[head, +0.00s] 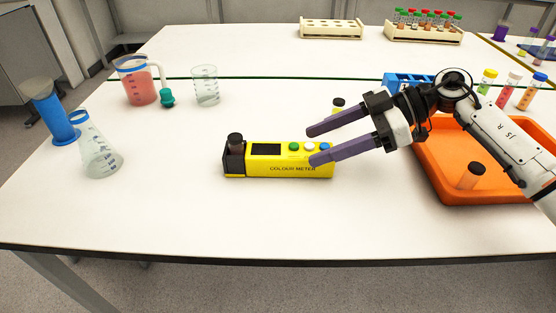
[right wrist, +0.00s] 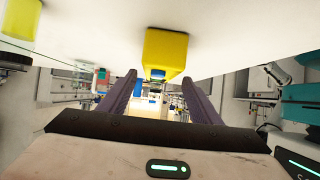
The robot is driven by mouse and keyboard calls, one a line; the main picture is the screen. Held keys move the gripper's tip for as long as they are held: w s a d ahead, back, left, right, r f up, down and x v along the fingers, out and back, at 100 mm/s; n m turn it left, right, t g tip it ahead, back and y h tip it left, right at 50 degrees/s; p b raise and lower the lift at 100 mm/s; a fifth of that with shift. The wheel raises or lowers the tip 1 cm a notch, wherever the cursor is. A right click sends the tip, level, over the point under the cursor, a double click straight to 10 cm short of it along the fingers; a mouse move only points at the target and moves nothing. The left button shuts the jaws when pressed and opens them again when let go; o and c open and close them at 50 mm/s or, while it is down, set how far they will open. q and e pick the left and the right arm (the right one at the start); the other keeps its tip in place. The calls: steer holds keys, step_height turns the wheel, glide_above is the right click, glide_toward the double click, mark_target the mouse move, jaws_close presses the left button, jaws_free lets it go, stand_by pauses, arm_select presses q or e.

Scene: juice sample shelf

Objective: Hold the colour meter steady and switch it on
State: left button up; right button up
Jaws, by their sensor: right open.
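The colour meter (head: 285,165) is a yellow box lying on the white table, with a black holder at its left end. A dark-capped vial (head: 235,143) stands in that holder. Its top has a dark screen (head: 266,149), then green, white and blue buttons; the blue button (head: 325,146) is rightmost. My right gripper (head: 310,146) is open at the meter's right end, and its nearer finger partly covers that end. In the right wrist view the meter's yellow end (right wrist: 165,50) shows ahead between the fingers; contact cannot be told. My left gripper is not in view.
An orange tray (head: 430,180) with a capped vial lies right, under my right arm. A blue rack (head: 400,79) and a small dark-capped vial (head: 338,103) are behind the gripper. A flask (head: 98,155), cylinder, jug and beaker (head: 205,88) stand left. The table in front is clear.

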mark_target(285, 156)
steer(key=b+x, duration=0.2)
steer(key=x, duration=0.2)
steer(key=shift+a+f+b, duration=0.1)
steer(key=shift+f+b, duration=0.15)
steer(key=shift+b, duration=0.1)
steer(key=a+p, duration=0.2)
steer(key=shift+a+f, duration=0.75)
steer(key=shift+a, duration=0.1)
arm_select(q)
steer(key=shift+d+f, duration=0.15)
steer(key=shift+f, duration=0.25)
arm_select(e)
steer(key=c, duration=0.6)
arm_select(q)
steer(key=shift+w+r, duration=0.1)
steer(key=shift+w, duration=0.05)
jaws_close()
arm_select(e)
steer(key=shift+c, duration=0.2)
